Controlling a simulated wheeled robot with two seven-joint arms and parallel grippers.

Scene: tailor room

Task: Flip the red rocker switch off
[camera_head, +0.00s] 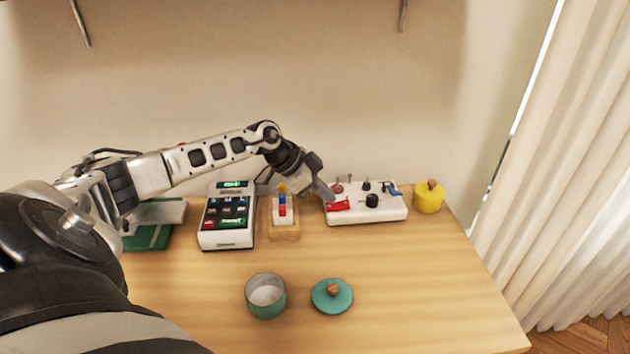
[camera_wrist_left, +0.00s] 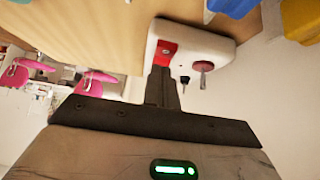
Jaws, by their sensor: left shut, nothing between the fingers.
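The red rocker switch (camera_head: 339,205) sits at the left end of a white switch box (camera_head: 375,215) at the back of the table. In the left wrist view the red switch (camera_wrist_left: 166,52) shows on the white box (camera_wrist_left: 205,43), right ahead of my fingertips. My left gripper (camera_head: 328,196) is shut and empty, its tips at the red switch from above and behind. In the wrist view the shut fingers (camera_wrist_left: 163,75) overlap the switch's near edge. I cannot tell whether they touch it, or which way the rocker is tilted. My right gripper is not in view.
The box also carries a black knob (camera_head: 372,201), a blue switch (camera_head: 393,190) and small levers. A yellow pot (camera_head: 429,197) stands right of it. A block stand (camera_head: 284,228) and a card terminal (camera_head: 227,217) stand left. A green cup (camera_head: 266,296) and lid (camera_head: 332,296) lie in front.

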